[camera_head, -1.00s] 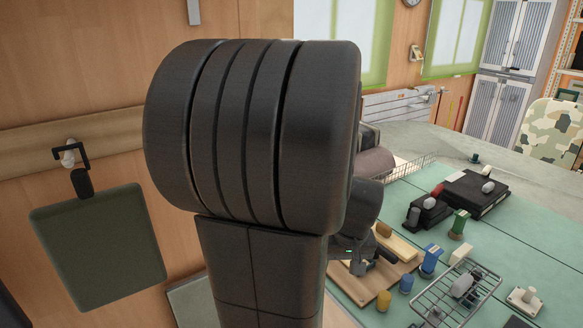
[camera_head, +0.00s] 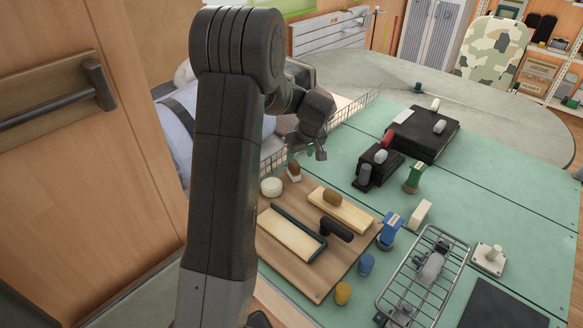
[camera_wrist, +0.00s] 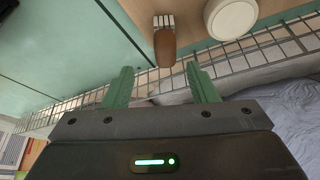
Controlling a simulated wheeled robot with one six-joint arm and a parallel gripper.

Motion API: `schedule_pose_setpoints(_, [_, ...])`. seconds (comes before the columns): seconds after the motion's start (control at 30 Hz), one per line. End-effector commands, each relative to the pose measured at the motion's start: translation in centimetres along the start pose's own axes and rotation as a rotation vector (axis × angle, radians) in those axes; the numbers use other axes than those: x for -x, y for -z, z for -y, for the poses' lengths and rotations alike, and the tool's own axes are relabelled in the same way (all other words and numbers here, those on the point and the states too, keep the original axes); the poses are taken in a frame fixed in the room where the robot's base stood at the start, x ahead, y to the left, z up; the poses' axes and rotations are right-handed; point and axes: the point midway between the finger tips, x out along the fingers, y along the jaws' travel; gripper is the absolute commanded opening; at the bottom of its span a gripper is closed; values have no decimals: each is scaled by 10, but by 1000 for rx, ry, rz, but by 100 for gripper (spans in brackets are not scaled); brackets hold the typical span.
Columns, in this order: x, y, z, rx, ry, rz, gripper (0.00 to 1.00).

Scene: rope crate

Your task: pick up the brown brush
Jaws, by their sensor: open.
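The brown brush (camera_head: 294,172) has a brown handle and pale bristles. In the head view it stands at the far left corner of the wooden board, beside a round white pot (camera_head: 271,187). In the wrist view the brush (camera_wrist: 164,45) lies just beyond my fingertips, roughly in line with the gap between them. My gripper (camera_wrist: 158,78) is open and empty, with two green fingers apart and not touching the brush. In the head view my gripper (camera_head: 314,152) hangs near the wire fence, above and right of the brush.
A low wire mesh fence (camera_head: 272,163) runs along the table edge under my gripper. The wooden board (camera_head: 318,292) holds pale blocks and a dark-handled tool (camera_head: 335,229). A blue stamp (camera_head: 390,230) and a wire rack (camera_head: 455,250) stand to the right.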

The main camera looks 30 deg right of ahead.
Motion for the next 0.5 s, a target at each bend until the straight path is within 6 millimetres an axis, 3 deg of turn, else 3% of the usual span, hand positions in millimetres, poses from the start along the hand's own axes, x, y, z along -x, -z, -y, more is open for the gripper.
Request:
schedule_pose_setpoints(0.1, [-19,1,1,1,2,1,53])
schedule_pose_setpoints(0.5, [-54,-3,6,-1,3,3,53])
